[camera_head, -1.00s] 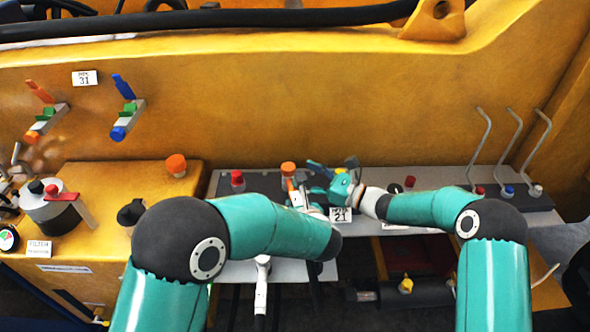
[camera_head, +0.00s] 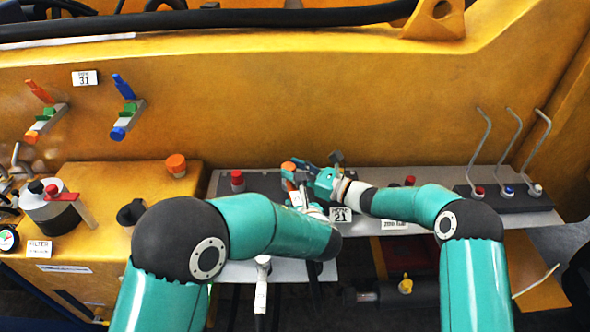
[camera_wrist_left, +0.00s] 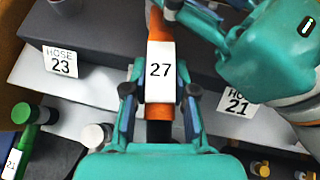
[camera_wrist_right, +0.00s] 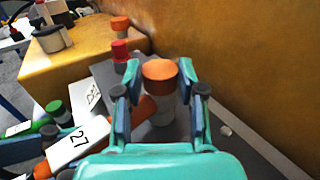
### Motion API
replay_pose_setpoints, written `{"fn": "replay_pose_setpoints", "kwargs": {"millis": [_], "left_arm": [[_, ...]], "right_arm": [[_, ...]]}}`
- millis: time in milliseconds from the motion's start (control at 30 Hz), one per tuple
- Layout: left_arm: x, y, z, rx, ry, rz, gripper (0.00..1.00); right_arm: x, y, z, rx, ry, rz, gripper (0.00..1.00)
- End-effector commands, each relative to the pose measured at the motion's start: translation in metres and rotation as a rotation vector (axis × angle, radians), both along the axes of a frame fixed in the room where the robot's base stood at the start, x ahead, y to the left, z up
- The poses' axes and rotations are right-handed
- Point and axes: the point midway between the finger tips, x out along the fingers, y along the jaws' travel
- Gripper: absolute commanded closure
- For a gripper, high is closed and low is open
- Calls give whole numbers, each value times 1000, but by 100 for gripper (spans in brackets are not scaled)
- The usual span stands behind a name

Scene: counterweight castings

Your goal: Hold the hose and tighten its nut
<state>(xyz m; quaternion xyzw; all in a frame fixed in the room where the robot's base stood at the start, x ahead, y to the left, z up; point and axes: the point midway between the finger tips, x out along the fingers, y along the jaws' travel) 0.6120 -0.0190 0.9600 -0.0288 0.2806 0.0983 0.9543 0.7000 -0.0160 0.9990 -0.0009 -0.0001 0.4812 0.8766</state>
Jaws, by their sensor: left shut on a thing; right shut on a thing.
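An orange hose with a white label reading 27 (camera_wrist_left: 160,68) stands between the fingers of my left gripper (camera_wrist_left: 160,95), which is shut on it. The hose and label also show in the right wrist view (camera_wrist_right: 77,143). An orange-topped fitting (camera_wrist_right: 160,75) with a pale lower body, apparently the nut, is between the fingers of my right gripper (camera_wrist_right: 160,95), which is shut on it. In the head view the orange top (camera_head: 288,166) shows beside my right gripper (camera_head: 302,172), just above my left gripper (camera_head: 302,197). The joint between hose and fitting is partly hidden.
A red-capped fitting (camera_head: 237,178) stands left on the dark block; another (camera_head: 410,181) is to the right. A HOSE 23 label (camera_wrist_left: 60,62) and a HOSE 21 label (camera_wrist_left: 238,101) flank the hose. A green-ended hose (camera_wrist_left: 28,130) lies lower left. The yellow wall rises behind.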

Motion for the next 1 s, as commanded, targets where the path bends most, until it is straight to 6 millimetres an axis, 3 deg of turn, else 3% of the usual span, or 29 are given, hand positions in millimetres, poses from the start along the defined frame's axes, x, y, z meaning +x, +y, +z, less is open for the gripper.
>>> {"fn": "replay_pose_setpoints", "kwargs": {"millis": [733,767,900,1000], "left_arm": [[0,0,1,0,-2,0,100],[0,0,1,0,-2,0,100],[0,0,1,0,-2,0,100],[0,0,1,0,-2,0,100]], "right_arm": [[-2,1,0,0,0,-136,96],[-2,1,0,0,0,-136,56],[-2,1,0,0,0,-136,35],[-2,1,0,0,0,-135,35]]}}
